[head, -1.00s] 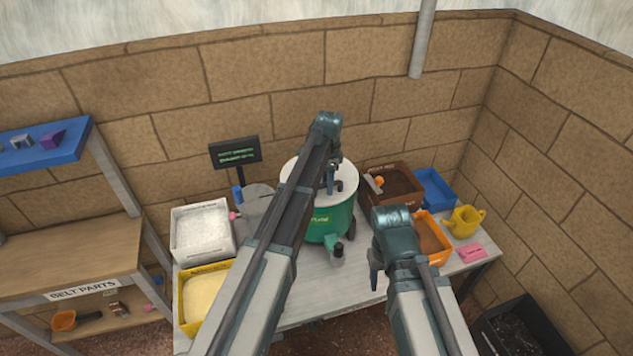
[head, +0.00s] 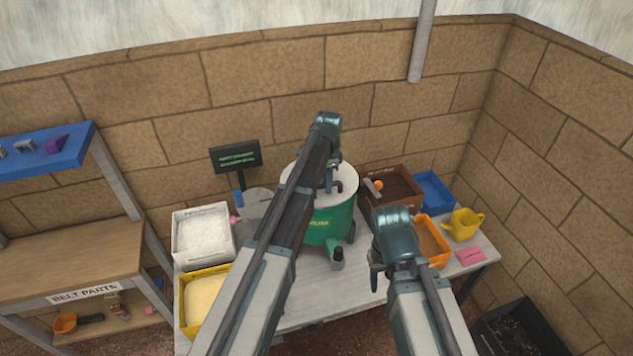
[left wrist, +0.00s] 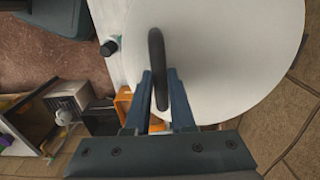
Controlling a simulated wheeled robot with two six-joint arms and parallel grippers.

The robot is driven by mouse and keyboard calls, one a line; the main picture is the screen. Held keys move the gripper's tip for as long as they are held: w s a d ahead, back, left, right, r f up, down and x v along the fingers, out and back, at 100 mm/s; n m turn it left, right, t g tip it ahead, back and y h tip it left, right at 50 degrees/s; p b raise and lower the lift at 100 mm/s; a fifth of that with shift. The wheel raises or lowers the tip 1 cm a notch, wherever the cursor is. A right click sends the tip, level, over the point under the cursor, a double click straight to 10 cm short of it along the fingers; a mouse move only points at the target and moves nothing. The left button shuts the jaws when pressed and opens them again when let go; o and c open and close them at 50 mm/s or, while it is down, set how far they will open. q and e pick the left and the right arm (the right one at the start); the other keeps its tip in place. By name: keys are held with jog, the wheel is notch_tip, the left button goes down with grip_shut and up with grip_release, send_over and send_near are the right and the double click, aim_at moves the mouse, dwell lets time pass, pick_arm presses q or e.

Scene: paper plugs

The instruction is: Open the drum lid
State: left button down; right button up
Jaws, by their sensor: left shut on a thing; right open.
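The green drum (head: 325,230) stands on the table, left of centre in the head view, with a spout (head: 337,257) at its front. Its round white lid (head: 346,171) sits on top, and I see no gap under its visible edge. My left gripper (head: 330,186) is over the lid. In the left wrist view, its two fingers (left wrist: 160,92) are shut on the dark lid handle (left wrist: 157,55), against the white lid (left wrist: 225,50). My left arm hides part of the drum and lid. My right gripper (head: 378,270) is open and empty, right of the drum over the table.
White (head: 203,235) and yellow (head: 205,295) bins stand left of the drum. Brown (head: 397,190), blue (head: 434,190) and orange (head: 433,240) bins, a yellow watering can (head: 465,223) and a pink item (head: 470,254) are on the right. A small screen (head: 235,157) stands behind.

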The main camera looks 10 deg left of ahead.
pick_arm(q)
jog(key=r+p, duration=0.1)
jog(key=w+r+p, duration=0.1)
jog(key=r+p, duration=0.1)
jog(key=w+a+r+p, duration=0.1)
jog(key=r, duration=0.1)
jog(key=shift+r, duration=0.1)
jog(key=shift+p, duration=0.3)
jog(key=w+a+r+p, duration=0.2)
jog(key=w+r+p, duration=0.1)
jog(key=r+p, duration=0.2)
jog(key=shift+w+r, duration=0.2)
dwell(0.4)
jog(key=shift+a+r, duration=0.1)
